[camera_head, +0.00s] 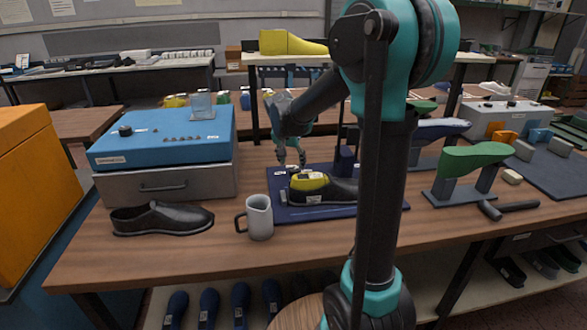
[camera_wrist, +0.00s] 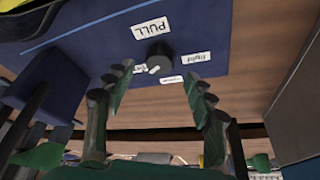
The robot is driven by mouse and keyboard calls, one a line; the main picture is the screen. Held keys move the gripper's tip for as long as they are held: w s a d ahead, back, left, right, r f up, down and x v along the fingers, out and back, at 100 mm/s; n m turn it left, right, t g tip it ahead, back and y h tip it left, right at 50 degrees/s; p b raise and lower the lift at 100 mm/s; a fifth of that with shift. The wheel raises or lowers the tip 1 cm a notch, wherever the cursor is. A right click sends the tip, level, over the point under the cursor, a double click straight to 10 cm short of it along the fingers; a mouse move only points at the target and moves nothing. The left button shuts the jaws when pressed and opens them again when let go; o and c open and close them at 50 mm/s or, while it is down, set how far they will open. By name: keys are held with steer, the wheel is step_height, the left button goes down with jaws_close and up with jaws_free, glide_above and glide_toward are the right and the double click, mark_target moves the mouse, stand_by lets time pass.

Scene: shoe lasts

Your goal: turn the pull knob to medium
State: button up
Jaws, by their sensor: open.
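The pull knob (camera_wrist: 158,54) is a small dark round knob on a blue board (camera_wrist: 100,55) in the wrist view. A pale mark shows at its lower edge. A PULL label (camera_wrist: 151,28) reads upside down above it. Small labels stand around it: one to the right (camera_wrist: 196,58) seems to read "light", one is below (camera_wrist: 171,79), and one at lower left is partly hidden. My gripper (camera_wrist: 158,75) is open, with a finger on each side of the knob's area and nothing between them. In the head view my gripper (camera_head: 292,162) points down over the board's back left part; the knob is not clear there.
A yellow-and-black shoe last (camera_head: 310,183) lies on the board just in front of my gripper. A grey mug (camera_head: 259,217) and a black shoe (camera_head: 161,219) stand to the left. A blue box (camera_head: 165,140) is at back left. A green last (camera_head: 475,158) stands on the right.

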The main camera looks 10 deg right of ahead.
mark_target(294, 169)
steer(key=shift+x, duration=2.15)
steer(key=c, duration=1.2)
